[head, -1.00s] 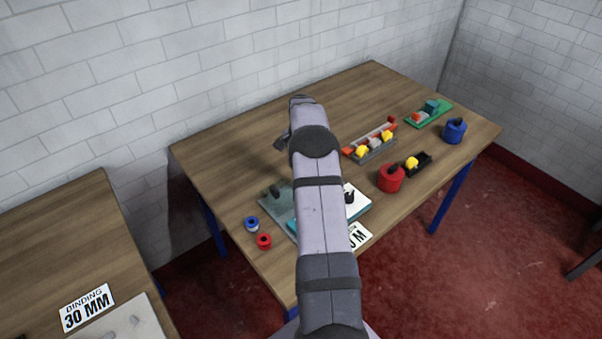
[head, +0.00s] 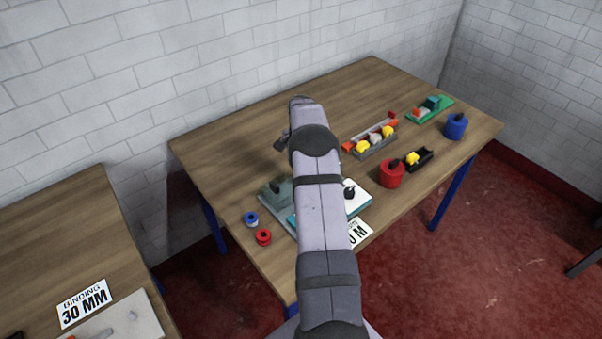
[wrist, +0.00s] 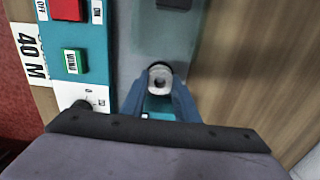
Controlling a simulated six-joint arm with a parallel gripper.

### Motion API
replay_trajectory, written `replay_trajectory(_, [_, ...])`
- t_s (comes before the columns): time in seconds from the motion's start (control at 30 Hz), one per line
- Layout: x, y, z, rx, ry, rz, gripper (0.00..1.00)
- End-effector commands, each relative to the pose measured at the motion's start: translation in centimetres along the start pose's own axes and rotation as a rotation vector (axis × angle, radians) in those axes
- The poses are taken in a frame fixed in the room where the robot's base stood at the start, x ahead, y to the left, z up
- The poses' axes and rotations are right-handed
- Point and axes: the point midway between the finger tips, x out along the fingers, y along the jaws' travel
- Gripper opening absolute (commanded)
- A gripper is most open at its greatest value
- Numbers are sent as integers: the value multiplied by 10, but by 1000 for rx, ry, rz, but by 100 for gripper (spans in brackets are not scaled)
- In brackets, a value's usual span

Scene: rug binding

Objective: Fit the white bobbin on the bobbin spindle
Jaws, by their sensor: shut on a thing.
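The white bobbin (wrist: 159,80) is between the fingers of my gripper (wrist: 160,98) in the wrist view, seen from above with its dark centre hole showing. My gripper is shut on it, over the grey plate (wrist: 140,45) of the winding machine. A dark round edge shows just behind the bobbin. I cannot tell whether it is the spindle, nor whether the bobbin is around it. In the head view my arm hides the gripper and the white bobbin; part of the machine's grey plate (head: 268,197) shows left of the arm.
The machine's teal panel has a red switch (wrist: 68,9) and a green WIND button (wrist: 74,62). A blue bobbin (head: 251,219) and a red bobbin (head: 264,237) stand at the table's left front. A red pot (head: 391,174) and block tray (head: 373,150) stand right. The back left of the table is clear.

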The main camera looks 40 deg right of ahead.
Motion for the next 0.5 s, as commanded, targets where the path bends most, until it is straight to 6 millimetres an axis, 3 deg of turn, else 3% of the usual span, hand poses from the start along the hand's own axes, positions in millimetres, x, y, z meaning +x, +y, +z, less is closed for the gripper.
replay_trajectory(0.3, [8,0,0,0,0,0,7])
replay_trajectory(0.33, [7,0,0,0,0,0,35])
replay_trajectory(0.4, [6,0,0,0,0,0,50])
replay_trajectory(0.5, [6,0,0,0,0,0,50])
